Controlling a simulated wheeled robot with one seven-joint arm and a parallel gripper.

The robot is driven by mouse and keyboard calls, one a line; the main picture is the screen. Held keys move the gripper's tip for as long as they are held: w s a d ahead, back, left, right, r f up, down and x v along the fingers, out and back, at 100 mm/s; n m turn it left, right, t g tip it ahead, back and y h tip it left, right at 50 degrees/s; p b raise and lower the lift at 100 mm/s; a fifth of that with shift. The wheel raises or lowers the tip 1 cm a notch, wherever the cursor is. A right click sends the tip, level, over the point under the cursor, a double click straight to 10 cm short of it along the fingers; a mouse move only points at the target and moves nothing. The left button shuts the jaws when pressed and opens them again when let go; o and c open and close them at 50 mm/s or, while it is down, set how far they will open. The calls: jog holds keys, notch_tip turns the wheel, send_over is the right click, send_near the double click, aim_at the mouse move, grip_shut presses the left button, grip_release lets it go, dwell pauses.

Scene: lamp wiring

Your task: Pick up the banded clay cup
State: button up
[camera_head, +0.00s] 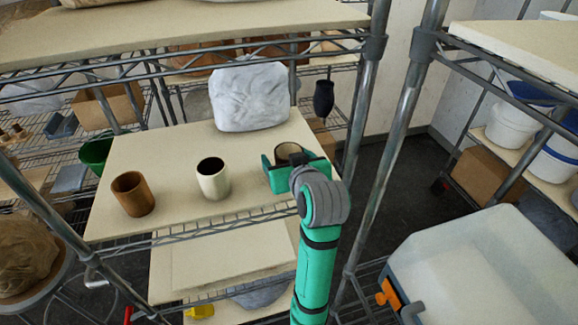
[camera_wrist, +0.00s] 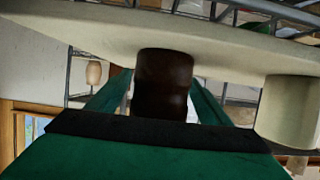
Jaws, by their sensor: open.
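Three cups stand on the shelf board. A brown cup (camera_head: 133,194) is at the left, a cream cup (camera_head: 213,179) in the middle, and a third cup (camera_head: 288,150) at the right, partly hidden by my gripper (camera_head: 287,163). In the wrist view, which looks upside down, a dark brown cup (camera_wrist: 163,88) sits between the two green fingers of my gripper (camera_wrist: 161,78). My gripper is open, with one finger on each side of that cup. The cream cup (camera_wrist: 288,112) shows at the right there. I cannot make out clear bands on any cup.
A white wrapped lump (camera_head: 249,96) lies behind the cups on the board (camera_head: 120,150). Another board (camera_head: 180,25) hangs above, and a metal post (camera_head: 365,90) stands to the right. A pale tub (camera_head: 470,270) is at the lower right.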

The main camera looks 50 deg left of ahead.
jog(key=shift+w+a+f, duration=0.15)
jog(key=shift+a, duration=0.15)
jog(key=shift+c, duration=0.2)
jog(key=c, duration=1.2)
jog(key=shift+c, duration=0.2)
